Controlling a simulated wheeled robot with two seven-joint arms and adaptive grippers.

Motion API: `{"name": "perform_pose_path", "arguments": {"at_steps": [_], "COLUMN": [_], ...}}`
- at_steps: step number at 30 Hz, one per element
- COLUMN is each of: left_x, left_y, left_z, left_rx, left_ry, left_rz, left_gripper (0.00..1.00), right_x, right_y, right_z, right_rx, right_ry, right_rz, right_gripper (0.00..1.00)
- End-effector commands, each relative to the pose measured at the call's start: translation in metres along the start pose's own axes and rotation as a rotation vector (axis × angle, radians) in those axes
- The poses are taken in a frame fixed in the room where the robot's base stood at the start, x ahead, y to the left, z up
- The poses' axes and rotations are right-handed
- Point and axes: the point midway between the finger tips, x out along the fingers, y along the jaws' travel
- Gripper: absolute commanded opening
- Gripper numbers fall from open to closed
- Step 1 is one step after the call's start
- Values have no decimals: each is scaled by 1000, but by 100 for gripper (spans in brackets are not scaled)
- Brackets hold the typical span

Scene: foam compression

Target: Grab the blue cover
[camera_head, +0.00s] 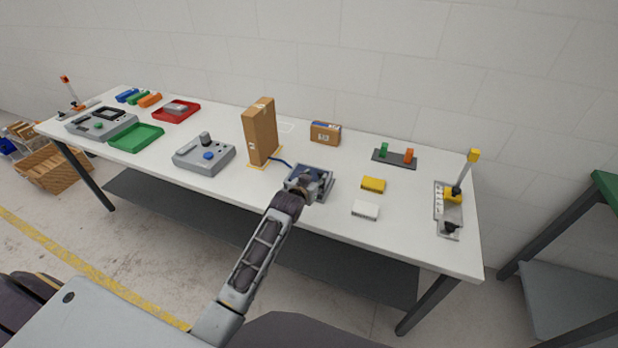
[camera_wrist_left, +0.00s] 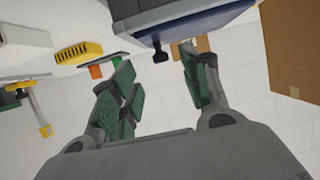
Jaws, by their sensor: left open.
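The blue cover (camera_head: 320,172) is on a small grey fixture (camera_head: 326,190) at the table's front middle. My left gripper (camera_head: 305,187) is over the fixture and hides part of it. In the left wrist view, the blue cover (camera_wrist_left: 200,20) shows at the top edge, cut off, with a small black knob (camera_wrist_left: 160,53) below it. The open left gripper (camera_wrist_left: 158,75) has green-padded fingers with nothing between them. The blue cover lies beyond the fingertips, and I cannot tell whether they touch it. My right gripper is not in view.
A tall cardboard box (camera_head: 259,132) stands just left of the fixture, with a blue cable between. A yellow block (camera_head: 373,185) and a white block (camera_head: 366,209) lie to the right. A grey button device (camera_head: 204,157) is left; a lever device (camera_head: 449,210) is far right.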

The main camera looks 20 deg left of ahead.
Motion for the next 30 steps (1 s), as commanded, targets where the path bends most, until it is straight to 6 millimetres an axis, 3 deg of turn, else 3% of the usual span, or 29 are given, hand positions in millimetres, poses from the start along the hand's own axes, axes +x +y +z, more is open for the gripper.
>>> {"name": "perform_pose_path", "arguments": {"at_steps": [11,30], "left_x": [3,47], "left_y": [0,-1], "left_z": [-1,-4], "left_rx": [0,0], "left_ry": [0,1], "left_rz": [0,0], "left_gripper": [46,46], "right_x": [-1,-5], "right_y": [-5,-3], "right_z": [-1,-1], "right_rx": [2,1], "right_ry": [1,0], "right_rz": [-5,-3], "right_gripper": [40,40]}}
